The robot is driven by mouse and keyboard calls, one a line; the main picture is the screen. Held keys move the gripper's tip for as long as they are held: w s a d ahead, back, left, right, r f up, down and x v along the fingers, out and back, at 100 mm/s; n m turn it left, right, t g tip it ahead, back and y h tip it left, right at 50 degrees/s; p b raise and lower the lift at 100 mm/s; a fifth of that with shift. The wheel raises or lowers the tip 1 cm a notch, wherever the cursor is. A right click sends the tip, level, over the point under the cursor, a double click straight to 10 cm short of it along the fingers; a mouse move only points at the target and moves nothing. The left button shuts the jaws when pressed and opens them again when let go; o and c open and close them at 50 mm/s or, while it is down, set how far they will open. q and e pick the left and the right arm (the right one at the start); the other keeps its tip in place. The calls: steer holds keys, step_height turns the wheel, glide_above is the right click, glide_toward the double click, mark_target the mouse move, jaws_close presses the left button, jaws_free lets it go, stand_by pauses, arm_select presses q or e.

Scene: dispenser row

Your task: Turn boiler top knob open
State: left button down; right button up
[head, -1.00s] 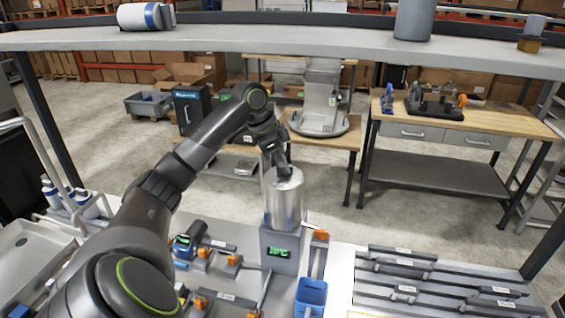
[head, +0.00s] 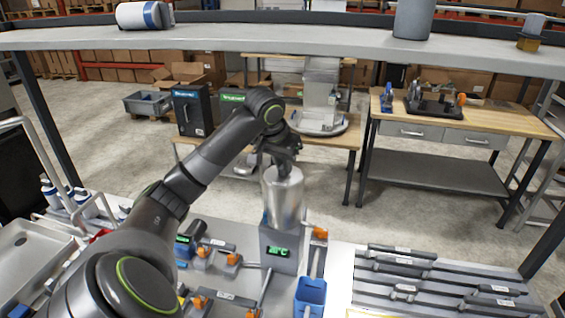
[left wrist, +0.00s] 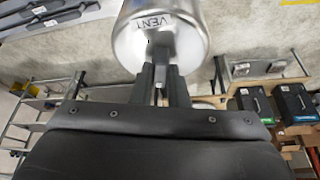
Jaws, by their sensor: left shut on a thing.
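The boiler (head: 284,202) is a shiny metal cylinder on a grey base with a green display, upright on the bench. Its top also fills the upper middle of the left wrist view (left wrist: 185,40), with a "VENT" label. My left gripper (head: 284,168) is at the boiler's top, coming in from the left and above. In the left wrist view its two fingers (left wrist: 162,84) are shut on the small grey top knob (left wrist: 160,62), which is mostly hidden between them. My right gripper is in neither view.
A blue bin (head: 310,293) stands in front of the boiler at right. Orange-handled valves (head: 233,259) lie around its base. A tray of dark bars (head: 440,280) is at right. A grey shelf (head: 300,37) spans above.

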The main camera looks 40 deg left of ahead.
arm_select(q)
steer(key=shift+r+n+y, duration=0.1)
steer(key=shift+n+y, duration=0.5)
steer(key=shift+n, duration=0.9)
steer(key=c, duration=1.4)
jaws_free()
steer(key=shift+c, duration=0.2)
